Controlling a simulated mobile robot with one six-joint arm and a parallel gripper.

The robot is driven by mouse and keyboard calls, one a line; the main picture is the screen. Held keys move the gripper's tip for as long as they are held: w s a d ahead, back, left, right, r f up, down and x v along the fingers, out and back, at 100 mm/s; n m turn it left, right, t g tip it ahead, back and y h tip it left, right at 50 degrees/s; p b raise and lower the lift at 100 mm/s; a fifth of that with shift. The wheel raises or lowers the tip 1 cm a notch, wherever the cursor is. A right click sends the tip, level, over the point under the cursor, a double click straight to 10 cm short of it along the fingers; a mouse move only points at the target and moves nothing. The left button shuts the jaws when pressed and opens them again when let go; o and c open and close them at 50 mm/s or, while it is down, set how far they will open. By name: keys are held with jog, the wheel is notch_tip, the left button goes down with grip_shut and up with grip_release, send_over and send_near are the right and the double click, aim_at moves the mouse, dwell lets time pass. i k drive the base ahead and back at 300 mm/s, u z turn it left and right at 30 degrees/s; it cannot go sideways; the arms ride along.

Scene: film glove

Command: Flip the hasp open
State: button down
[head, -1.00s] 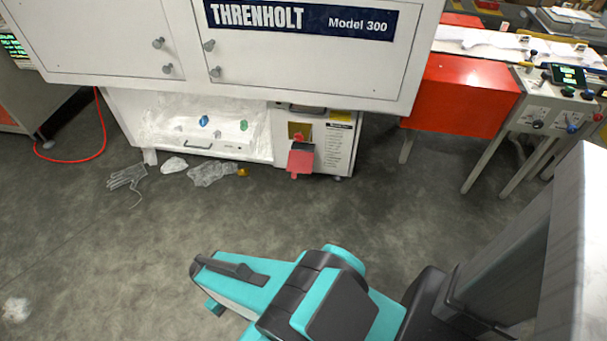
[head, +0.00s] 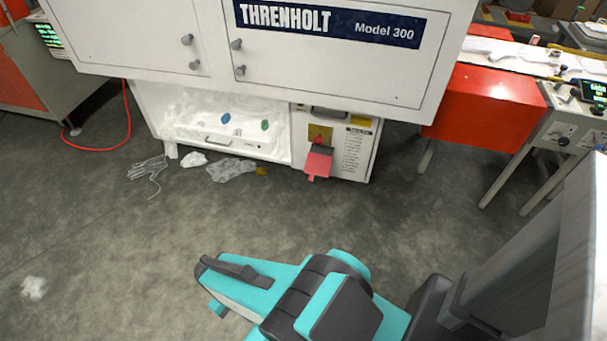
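A brass-coloured plate (head: 319,134) with a small red part on it sits on the front of the low white box at the right under the cabinet; this looks like where the hasp is, but its shape is too small to make out. A red tag-like piece (head: 318,163) with a dark top edge hangs just below the plate. My teal and black arm (head: 290,295) reaches across the bottom of the head view, well short of the box. I cannot make out any gripper fingers on it.
A white Threnholt cabinet (head: 270,55) overhangs the box. Left of the box is an open drawer (head: 215,141) with plastic film. Film scraps (head: 230,171) and a clear glove (head: 148,172) lie on the floor. A red hose (head: 128,125) lies left.

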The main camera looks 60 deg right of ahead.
aim_at(317, 164)
jog(key=i, duration=0.9)
